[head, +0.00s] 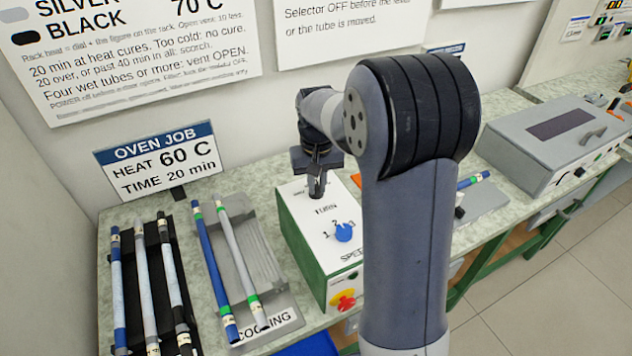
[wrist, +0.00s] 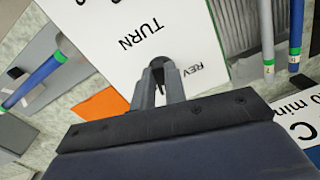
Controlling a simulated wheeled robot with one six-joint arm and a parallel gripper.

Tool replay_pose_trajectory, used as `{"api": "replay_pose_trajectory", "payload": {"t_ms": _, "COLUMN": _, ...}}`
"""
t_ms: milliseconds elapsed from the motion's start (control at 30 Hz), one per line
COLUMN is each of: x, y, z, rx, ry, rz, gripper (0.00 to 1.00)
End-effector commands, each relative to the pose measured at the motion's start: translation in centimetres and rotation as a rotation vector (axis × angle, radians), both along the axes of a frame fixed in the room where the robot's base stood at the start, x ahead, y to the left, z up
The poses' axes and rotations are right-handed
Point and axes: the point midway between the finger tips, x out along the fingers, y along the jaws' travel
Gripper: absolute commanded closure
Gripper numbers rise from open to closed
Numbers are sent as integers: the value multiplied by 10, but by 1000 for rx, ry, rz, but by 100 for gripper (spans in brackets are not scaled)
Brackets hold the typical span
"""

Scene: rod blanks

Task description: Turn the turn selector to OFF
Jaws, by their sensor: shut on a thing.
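The turn selector is a small dark knob (wrist: 158,64) in the wrist view, between the fingertips of my gripper (wrist: 158,78). The word TURN is printed beside it, and REV shows on its other side. No OFF mark can be read, and the knob's pointing direction cannot be told. In the head view my gripper (head: 317,190) reaches down onto the top of the white and green control box (head: 310,232) and hides the selector. The gripper is shut on the knob.
A blue speed dial (head: 344,232) and a red emergency button (head: 343,300) are on the same box. A grey cooling rack (head: 262,262) with rods and a black rack (head: 133,262) stand to the left. A grey oven (head: 545,140) stands at right.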

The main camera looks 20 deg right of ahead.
Motion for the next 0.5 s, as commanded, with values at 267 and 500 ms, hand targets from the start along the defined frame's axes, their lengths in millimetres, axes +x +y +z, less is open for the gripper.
{"api": "replay_pose_trajectory", "payload": {"t_ms": 267, "x": 0, "y": -2, "z": 1, "rx": 0, "ry": -1, "rz": 154, "gripper": 100}}
{"api": "replay_pose_trajectory", "payload": {"t_ms": 500, "x": 0, "y": -2, "z": 1, "rx": 0, "ry": -1, "rz": 215, "gripper": 100}}
